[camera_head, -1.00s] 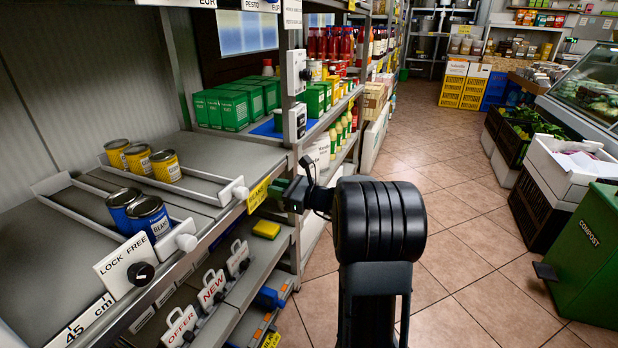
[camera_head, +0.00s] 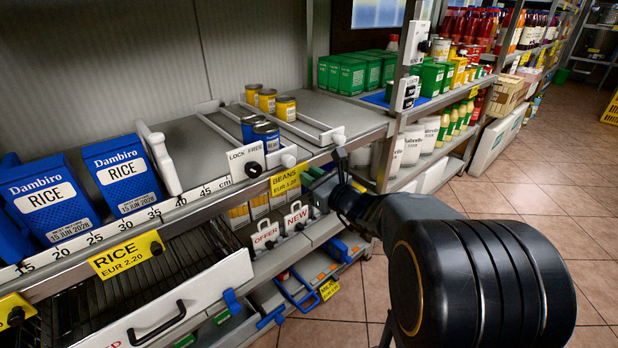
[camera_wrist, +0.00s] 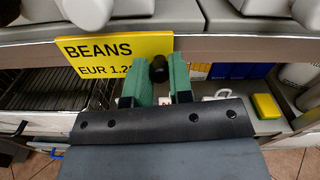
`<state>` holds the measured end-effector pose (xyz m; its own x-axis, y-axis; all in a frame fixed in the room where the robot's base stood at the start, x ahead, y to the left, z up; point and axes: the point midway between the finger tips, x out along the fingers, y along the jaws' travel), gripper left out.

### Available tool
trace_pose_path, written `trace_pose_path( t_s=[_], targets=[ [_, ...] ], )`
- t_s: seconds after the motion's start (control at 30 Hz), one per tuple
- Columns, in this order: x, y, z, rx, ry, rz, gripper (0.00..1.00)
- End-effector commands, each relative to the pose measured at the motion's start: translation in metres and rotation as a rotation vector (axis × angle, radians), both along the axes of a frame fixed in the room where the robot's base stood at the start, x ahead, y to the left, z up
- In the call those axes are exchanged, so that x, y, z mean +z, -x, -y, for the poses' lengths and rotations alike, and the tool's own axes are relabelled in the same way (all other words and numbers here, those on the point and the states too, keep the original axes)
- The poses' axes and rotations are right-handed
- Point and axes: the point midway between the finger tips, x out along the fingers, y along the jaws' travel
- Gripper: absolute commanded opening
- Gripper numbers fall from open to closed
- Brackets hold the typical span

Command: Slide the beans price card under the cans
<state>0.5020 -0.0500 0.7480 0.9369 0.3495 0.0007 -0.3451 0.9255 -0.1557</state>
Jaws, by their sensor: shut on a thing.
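The yellow beans price card (camera_head: 285,181) sits on the shelf's front edge rail, in front of the lane with two blue cans (camera_head: 260,132) and near its white end. In the wrist view the card (camera_wrist: 105,58) reads BEANS with part of the price hidden. My gripper (camera_wrist: 158,80) has its green fingers around a black knob (camera_wrist: 158,68) at the card's right end and is shut on it. In the head view my gripper (camera_head: 317,178) is at the rail, just right of the card. Several yellow cans (camera_head: 272,101) stand in the lane farther right.
The LOCK FREE plate (camera_head: 246,157) with its black knob is left of the card. The rice card (camera_head: 128,253) hangs farther left, below the rice boxes (camera_head: 122,173). OFFER and NEW tags (camera_head: 281,226) are on the shelf below. Green boxes (camera_head: 350,72) stand right.

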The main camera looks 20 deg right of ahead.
Motion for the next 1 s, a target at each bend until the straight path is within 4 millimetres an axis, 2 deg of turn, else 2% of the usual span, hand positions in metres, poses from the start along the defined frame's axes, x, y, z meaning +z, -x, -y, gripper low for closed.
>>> trace_pose_path(
  t_s=[0.43, 0.47, 0.7, 1.0],
  targets=[
    [0.0005, 0.0013, 0.0007, -0.009, 0.001, 0.0, 0.0],
    [0.0006, 0.0013, 0.0006, -0.009, 0.001, 0.0, 0.23],
    [0.0006, 0.0012, -0.0006, -0.006, 0.001, 0.0, 0.46],
    [0.0012, 0.0041, 0.0006, -0.006, 0.001, 0.0, 0.47]
  ],
)
